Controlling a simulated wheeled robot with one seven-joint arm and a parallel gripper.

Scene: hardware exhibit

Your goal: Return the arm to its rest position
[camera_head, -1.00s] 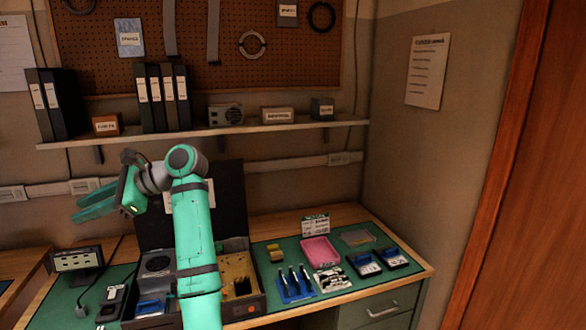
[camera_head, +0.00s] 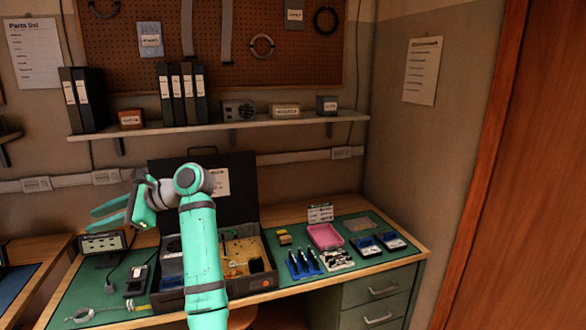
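My arm (camera_head: 203,255) is teal with grey joints and rises from the bottom of the view, bent at the elbow. My gripper (camera_head: 108,216) is at the left end of the bent arm, pointing left. Its teal fingers look spread apart, and nothing shows between them. It is in the air in front of the wall, above the left part of the workbench (camera_head: 90,306). My arm hides part of an open dark case (camera_head: 240,282) on the bench.
A shelf (camera_head: 225,124) with binders and small boxes runs along the wall behind. A small display device (camera_head: 102,243) stands below my gripper. A pink tray (camera_head: 325,236), blue-handled tools (camera_head: 303,262) and small blue boxes (camera_head: 367,246) lie on the right of the bench.

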